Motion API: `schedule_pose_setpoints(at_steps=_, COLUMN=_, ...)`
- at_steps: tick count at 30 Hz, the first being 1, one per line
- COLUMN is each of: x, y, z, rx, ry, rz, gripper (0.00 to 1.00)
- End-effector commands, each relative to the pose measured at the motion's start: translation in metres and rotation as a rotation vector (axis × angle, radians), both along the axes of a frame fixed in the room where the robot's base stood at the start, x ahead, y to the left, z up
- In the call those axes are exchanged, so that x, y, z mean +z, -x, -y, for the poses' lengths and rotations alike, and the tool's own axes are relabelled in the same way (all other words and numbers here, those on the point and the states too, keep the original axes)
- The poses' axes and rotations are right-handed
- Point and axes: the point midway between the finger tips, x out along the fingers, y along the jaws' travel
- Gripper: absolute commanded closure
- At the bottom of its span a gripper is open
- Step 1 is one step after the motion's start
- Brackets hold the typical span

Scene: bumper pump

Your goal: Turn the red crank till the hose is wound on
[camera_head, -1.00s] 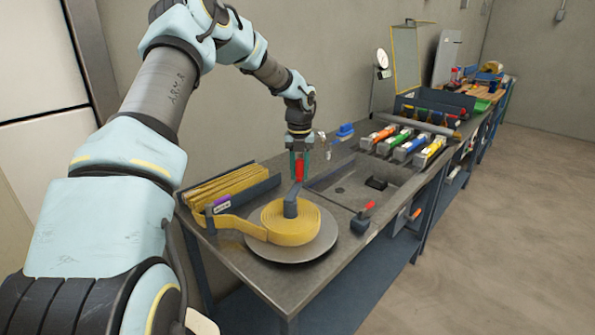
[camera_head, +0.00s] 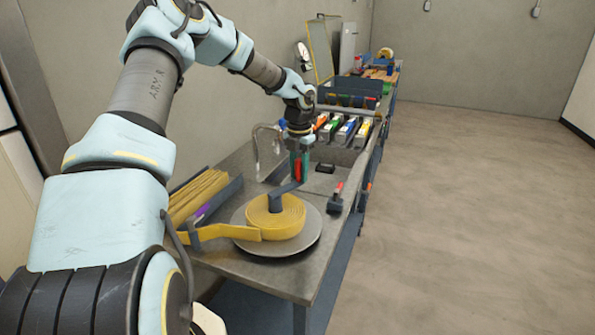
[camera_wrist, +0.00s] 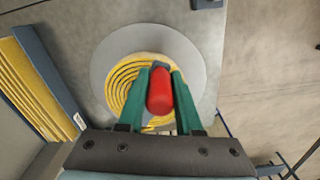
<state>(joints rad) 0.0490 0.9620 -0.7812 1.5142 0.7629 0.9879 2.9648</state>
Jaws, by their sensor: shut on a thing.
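The yellow hose (camera_head: 275,217) lies in a thick flat coil on a round grey plate (camera_head: 270,246). A free length of it runs left from the coil to the tray side. The crank's grey arm (camera_head: 284,191) rises from the coil's middle towards the far right. Its red handle (camera_head: 298,170) stands upright. My gripper (camera_head: 299,166) has green fingers and points down, shut on the red handle above the coil. In the wrist view the red handle (camera_wrist: 160,92) sits between both fingers, with coil layers (camera_wrist: 122,82) behind it. The handle's far side is hidden.
A tray of folded yellow hose (camera_head: 198,195) stands left of the coil against the wall. A small red-handled lever (camera_head: 336,198) is at the right bench edge. The floor at right is clear.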

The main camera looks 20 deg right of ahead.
Motion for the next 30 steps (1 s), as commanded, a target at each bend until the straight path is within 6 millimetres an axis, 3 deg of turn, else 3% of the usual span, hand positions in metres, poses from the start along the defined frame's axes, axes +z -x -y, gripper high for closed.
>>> schedule_pose_setpoints(at_steps=15, x=-0.003, y=0.021, z=0.008, rx=-0.27, ry=0.002, rz=-0.008, gripper=1.0)
schedule_pose_setpoints(at_steps=30, x=-0.002, y=0.033, z=0.009, rx=-0.406, ry=-0.001, rz=-0.003, gripper=1.0)
